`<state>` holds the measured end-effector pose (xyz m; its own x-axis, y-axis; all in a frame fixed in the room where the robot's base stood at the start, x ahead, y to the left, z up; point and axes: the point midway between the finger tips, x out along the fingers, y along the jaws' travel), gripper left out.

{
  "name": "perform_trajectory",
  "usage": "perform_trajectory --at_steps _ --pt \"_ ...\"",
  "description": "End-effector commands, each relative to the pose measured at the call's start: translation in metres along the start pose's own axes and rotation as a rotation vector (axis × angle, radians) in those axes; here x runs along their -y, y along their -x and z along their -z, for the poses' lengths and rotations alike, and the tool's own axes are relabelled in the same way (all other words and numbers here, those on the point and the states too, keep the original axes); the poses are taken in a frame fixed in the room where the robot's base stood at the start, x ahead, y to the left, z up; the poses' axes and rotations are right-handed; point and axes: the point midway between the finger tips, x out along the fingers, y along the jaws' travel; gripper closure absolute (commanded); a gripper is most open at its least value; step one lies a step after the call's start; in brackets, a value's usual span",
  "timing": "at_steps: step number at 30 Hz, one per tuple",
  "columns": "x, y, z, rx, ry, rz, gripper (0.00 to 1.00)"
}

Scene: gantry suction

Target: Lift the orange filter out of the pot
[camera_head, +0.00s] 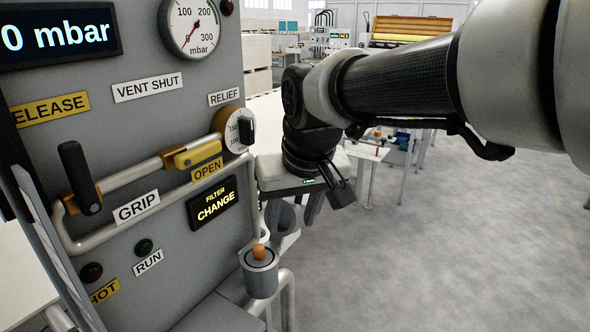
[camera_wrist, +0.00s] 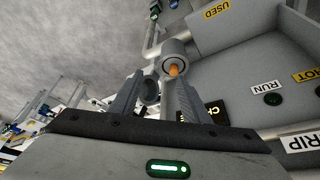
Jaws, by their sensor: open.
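The orange filter (camera_head: 259,251) shows as a small rounded top standing up from the middle of the grey pot (camera_head: 262,281). The pot is fixed beside the lower right edge of the grey panel. My gripper (camera_head: 292,213) is above and to the right of the pot in the head view, open, with nothing seen between its fingers. In the wrist view the filter (camera_wrist: 174,70) and pot (camera_wrist: 173,48) lie just beyond the fingertips of my gripper (camera_wrist: 158,80), nearer the right finger.
The panel (camera_head: 160,235) stands left of the pot, with a pipe and a lever (camera_head: 80,178) projecting from it. A display (camera_head: 213,204) reads "FILTER CHANGE". A grey box labelled "USED" (camera_wrist: 217,10) is beyond the pot. Open floor (camera_head: 430,260) lies to the right.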

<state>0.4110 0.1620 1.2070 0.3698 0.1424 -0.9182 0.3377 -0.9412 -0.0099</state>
Motion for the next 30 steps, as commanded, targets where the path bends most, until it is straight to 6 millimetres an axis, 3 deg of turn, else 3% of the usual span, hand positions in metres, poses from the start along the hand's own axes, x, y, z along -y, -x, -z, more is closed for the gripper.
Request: perform_trajectory --at_steps 1,6,11,21,30 --pt "0.015 0.011 0.019 0.01 0.028 0.008 0.57" --pt "0.038 0.006 0.04 0.018 0.064 0.017 0.57" --pt "0.04 -0.018 0.038 0.02 0.067 0.017 0.57" --pt "0.041 -0.091 0.037 0.021 0.065 0.016 0.57" --pt "0.042 -0.118 0.037 0.017 0.066 0.017 0.57"
